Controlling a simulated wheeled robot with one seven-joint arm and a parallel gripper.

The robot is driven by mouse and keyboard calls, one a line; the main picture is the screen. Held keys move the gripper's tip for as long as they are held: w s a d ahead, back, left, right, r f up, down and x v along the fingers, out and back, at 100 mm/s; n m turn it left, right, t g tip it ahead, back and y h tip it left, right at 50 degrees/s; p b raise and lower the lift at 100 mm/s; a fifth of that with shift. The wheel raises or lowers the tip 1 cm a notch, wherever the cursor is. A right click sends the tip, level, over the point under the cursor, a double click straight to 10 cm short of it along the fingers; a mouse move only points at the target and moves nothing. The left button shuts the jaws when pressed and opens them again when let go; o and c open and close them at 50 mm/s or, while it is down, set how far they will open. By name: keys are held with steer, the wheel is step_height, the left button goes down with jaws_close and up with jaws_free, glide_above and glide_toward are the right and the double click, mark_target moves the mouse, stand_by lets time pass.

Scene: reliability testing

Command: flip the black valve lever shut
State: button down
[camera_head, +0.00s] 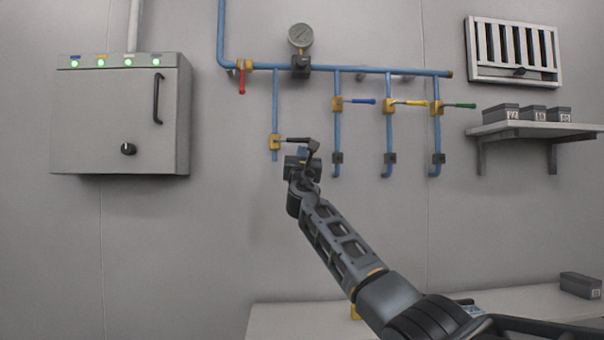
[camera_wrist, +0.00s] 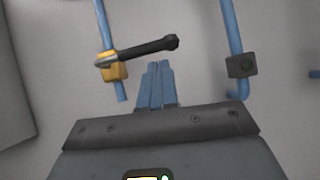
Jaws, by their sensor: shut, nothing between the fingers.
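The black valve lever (camera_head: 293,140) is on a yellow valve body (camera_head: 275,142) low on the leftmost blue drop pipe. It points to the right, about level, across the pipe. In the wrist view the black lever (camera_wrist: 148,48) runs right from the yellow valve (camera_wrist: 112,66) and tilts slightly up. My gripper (camera_head: 313,146) is at the lever's right end in the head view. In the wrist view my blue fingers (camera_wrist: 158,68) are together and empty, just below the lever's outer half. I cannot tell whether they touch it.
Blue, yellow and green levers (camera_head: 410,102) stick out to the right of my gripper. A red lever (camera_head: 242,82) hangs at upper left. A grey control box (camera_head: 120,115) is on the left wall, and a shelf (camera_head: 535,131) on the right. The wall below the pipes is clear.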

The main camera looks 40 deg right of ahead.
steer(key=f+b+v, duration=0.1)
steer(key=v, duration=1.1)
steer(key=shift+w+d+f, duration=0.3)
steer(key=shift+w+d, duration=0.05)
